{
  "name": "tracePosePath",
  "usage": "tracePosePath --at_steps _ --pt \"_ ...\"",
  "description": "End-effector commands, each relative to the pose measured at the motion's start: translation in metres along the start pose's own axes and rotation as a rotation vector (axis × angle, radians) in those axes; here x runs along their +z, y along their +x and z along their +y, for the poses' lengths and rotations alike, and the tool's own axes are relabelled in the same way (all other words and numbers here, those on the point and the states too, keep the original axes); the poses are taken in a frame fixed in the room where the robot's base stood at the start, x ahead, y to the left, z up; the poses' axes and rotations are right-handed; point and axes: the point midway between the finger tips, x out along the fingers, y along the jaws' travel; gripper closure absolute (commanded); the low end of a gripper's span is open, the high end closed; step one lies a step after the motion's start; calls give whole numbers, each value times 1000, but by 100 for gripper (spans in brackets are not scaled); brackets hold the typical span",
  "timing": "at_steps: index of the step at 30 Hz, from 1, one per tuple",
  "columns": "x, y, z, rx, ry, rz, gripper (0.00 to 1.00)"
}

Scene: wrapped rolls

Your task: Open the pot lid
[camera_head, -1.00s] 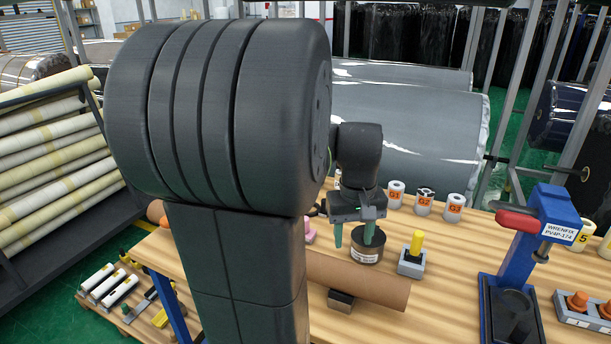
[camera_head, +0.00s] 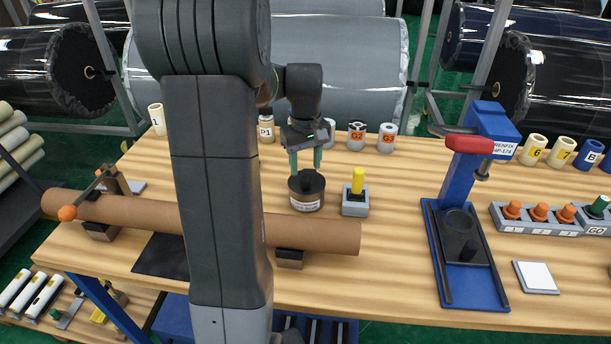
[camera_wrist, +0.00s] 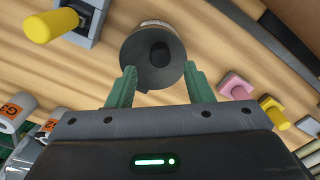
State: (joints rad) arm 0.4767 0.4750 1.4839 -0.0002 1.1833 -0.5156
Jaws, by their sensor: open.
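The dark pot (camera_head: 306,195) with a pale label stands upright on the wooden table. Its lid (camera_head: 306,183) is on top and carries a black knob, which also shows in the wrist view (camera_wrist: 160,54). My gripper (camera_head: 305,170) is above the pot with its green fingers pointing down.
A yellow-handled block (camera_head: 355,200) stands just right of the pot. A long brown tube (camera_head: 310,233) lies in front. Numbered cups (camera_head: 357,135) stand behind. A blue press (camera_head: 466,200) with a red handle is at right.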

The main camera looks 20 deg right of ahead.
Motion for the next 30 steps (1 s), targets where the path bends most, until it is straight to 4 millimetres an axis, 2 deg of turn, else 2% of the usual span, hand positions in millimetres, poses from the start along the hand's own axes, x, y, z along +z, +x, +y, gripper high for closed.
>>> tracePosePath --at_steps 3,9,20,27,30 --pt "1 22 0 -2 0 -3 53" --pt "0 42 0 -1 0 -1 53" --pt "0 47 0 0 0 1 53" --pt "0 46 0 0 0 1 100" --pt "0 46 0 1 0 1 100"
